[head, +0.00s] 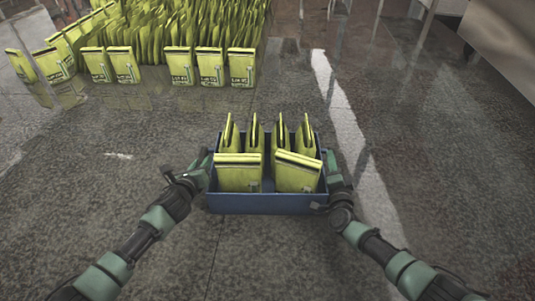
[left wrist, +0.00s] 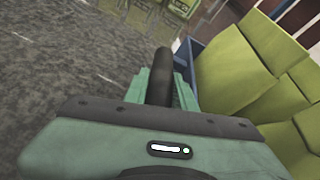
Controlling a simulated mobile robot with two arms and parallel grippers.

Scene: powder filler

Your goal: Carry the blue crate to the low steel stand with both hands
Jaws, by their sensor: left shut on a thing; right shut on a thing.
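The blue crate (head: 262,204) is in the lower middle of the head view, with several yellow-green pouches (head: 238,174) standing in it. My left gripper (head: 203,172) is shut on the crate's left side wall. My right gripper (head: 330,175) is shut on its right side wall. In the left wrist view a strip of the crate (left wrist: 190,52) shows beside my left gripper, with pouches to the right of it. The fingertips are partly hidden at the crate's walls. I cannot tell the crate's height above the floor.
Many yellow-green pouches (head: 180,62) stand in rows at the upper left. A steel surface (head: 505,45) shows at the upper right corner; I cannot tell whether it is the low stand. A pale stripe (head: 350,135) runs along the grey floor (head: 440,170), which is clear on the right.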

